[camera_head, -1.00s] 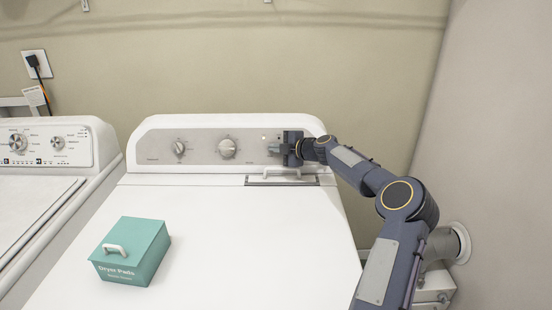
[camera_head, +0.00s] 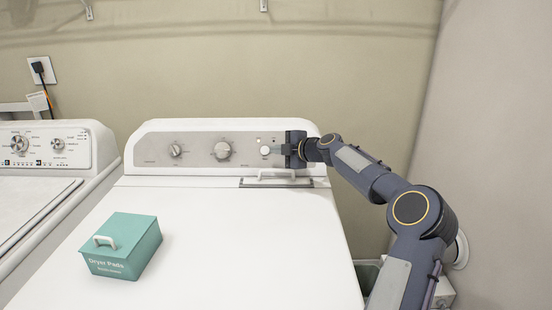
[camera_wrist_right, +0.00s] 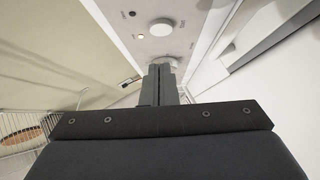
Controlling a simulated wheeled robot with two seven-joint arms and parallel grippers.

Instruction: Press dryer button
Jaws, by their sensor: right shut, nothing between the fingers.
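The white dryer (camera_head: 220,245) fills the middle of the head view, with a grey control panel (camera_head: 198,150) at its back. A round white button (camera_head: 265,151) shows on the panel, right of two knobs. My right gripper (camera_head: 290,150) is shut and empty at the panel, just right of this button. In the right wrist view, my shut fingers (camera_wrist_right: 160,82) point at the panel and partly cover a round white part (camera_wrist_right: 165,60). Another round part (camera_wrist_right: 162,27) and a small glowing light (camera_wrist_right: 141,37) show beyond. I cannot tell whether the fingertips touch the panel. My left gripper is out of view.
A teal dryer-pads box (camera_head: 123,246) with a white handle stands on the dryer's left side. A white handle (camera_head: 277,174) lies below the panel, under my right gripper. A washer (camera_head: 45,170) stands at left. A wall (camera_head: 490,150) closes the right side.

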